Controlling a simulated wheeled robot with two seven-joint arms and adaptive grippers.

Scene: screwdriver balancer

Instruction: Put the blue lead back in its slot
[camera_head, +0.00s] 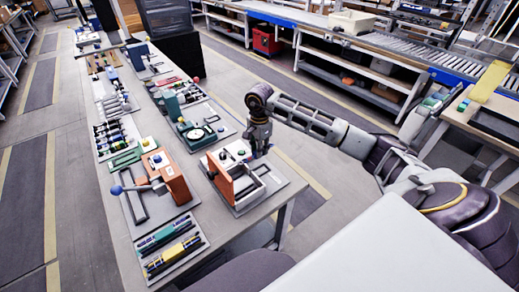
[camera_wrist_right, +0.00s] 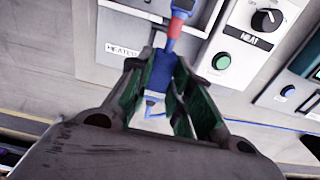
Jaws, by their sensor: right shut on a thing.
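My right gripper (camera_head: 258,148) is over the right edge of the bench, beside an orange and white unit (camera_head: 222,175). In the right wrist view my right gripper (camera_wrist_right: 158,82) has its green-lined fingers shut on the blue lead's plug (camera_wrist_right: 160,68). The plug has a red band and a blue end pointing away from the fingers, toward a pale panel (camera_wrist_right: 205,25). A thin blue cord (camera_wrist_right: 270,128) shows at the right of the fingers. The slot cannot be made out, and I cannot tell whether the plug's end touches anything. My left gripper is not in view.
The bench (camera_head: 115,222) is crowded with trays, tools and fixtures. Another orange unit with a blue ball handle (camera_head: 117,190) stands to the left.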

